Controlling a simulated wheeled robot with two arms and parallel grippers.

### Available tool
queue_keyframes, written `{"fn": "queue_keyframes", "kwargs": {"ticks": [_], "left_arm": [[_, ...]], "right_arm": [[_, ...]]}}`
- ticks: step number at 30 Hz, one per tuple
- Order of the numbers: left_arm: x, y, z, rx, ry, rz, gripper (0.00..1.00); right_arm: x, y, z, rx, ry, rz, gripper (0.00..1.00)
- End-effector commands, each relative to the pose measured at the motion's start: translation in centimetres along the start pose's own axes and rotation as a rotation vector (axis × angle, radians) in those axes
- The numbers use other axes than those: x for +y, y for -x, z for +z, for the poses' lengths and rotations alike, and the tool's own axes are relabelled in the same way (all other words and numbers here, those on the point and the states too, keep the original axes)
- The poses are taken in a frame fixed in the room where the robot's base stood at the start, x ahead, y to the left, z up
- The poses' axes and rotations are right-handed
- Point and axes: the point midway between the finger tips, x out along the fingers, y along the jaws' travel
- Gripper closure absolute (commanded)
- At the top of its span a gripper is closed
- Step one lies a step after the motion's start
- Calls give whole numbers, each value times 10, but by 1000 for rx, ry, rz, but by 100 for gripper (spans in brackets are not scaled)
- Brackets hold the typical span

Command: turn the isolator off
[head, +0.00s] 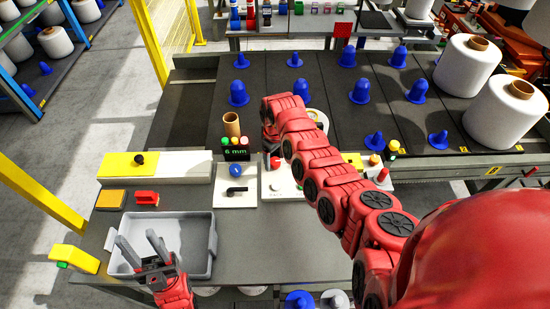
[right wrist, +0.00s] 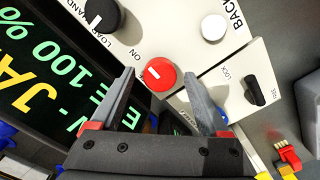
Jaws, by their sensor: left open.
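A round red knob (right wrist: 162,74) with a white mark sits on a pale panel (right wrist: 185,35) in the right wrist view, with the word ON beside it. The mark is on the side toward ON. My right gripper (right wrist: 163,88) is open, its two fingers apart with the knob showing between their tips. I cannot tell whether they touch it. In the head view the red knob (head: 275,162) shows beside my right arm, which hides my right gripper. My left gripper (head: 140,244) is open and empty over the grey tray.
A black knob (right wrist: 101,15), a white button (right wrist: 214,27) and a black lock switch (right wrist: 259,91) surround the red knob. A lit display (right wrist: 40,65) is at left. The grey tray (head: 205,245) is on the front bench. Blue cones and white bobbins (head: 468,64) stand behind.

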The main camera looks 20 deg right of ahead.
Motion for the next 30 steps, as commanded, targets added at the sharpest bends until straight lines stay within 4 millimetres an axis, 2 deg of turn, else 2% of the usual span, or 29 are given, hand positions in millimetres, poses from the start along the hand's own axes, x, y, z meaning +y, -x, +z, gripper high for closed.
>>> {"fn": "queue_keyframes", "kwargs": {"ticks": [1, 2, 12, 22, 30], "left_arm": [[0, 0, 0, 0, 0, 0, 50], [0, 0, 0, 0, 0, 0, 50], [0, 0, 0, 0, 0, 0, 50], [0, -2, 0, 0, 0, 0, 50], [0, -7, -1, 0, 0, 0, 50]], "right_arm": [[0, 0, 0, 0, 0, 0, 32], [0, 0, 0, 0, 0, 0, 37], [0, 0, 0, -1, 0, 0, 99], [0, 0, 0, -1, 35, 0, 100], [1, 1, 0, -2, 192, 0, 100]]}}
